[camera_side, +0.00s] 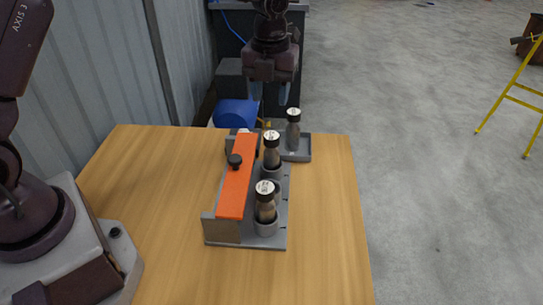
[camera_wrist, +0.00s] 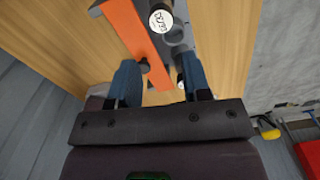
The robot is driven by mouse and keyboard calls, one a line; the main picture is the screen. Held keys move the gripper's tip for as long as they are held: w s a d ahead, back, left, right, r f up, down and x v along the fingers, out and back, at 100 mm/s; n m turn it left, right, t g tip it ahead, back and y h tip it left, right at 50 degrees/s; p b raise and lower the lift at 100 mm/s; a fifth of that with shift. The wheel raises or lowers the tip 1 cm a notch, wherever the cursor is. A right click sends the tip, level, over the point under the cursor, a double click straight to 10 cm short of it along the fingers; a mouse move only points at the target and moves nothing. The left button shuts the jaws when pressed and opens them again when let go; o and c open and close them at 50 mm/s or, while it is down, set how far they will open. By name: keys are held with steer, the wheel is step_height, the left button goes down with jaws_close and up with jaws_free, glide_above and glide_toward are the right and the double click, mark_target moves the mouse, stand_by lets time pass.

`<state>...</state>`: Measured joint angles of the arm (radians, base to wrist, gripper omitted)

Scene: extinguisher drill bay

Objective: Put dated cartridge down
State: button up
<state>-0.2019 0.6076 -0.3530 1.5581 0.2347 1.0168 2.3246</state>
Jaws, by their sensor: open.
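Three dark-bodied cartridges with white-labelled caps stand upright in the side view. One cartridge (camera_side: 293,130) is on the grey tray (camera_side: 304,156) at the table's far edge. Another (camera_side: 272,150) and the nearest (camera_side: 265,203) stand in cups of the grey rack (camera_side: 222,232). A labelled cap (camera_wrist: 160,18) shows at the top of the wrist view, its print too small to read surely. My gripper (camera_side: 270,94) is open and empty, above and beyond the far table edge. Its blue fingers (camera_wrist: 160,80) are spread apart in the wrist view.
An orange bar (camera_side: 238,180) with a black knob (camera_side: 235,160) runs along the rack's left side. An empty-looking cup (camera_wrist: 175,36) lies beside the cap in the wrist view. The wooden table (camera_side: 325,220) is clear to the right and front left.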

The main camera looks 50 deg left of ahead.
mark_target(272, 135)
step_height(272, 135, down, 13)
steer(key=shift+w+r, duration=0.1)
jaws_close()
stand_by(0.5)
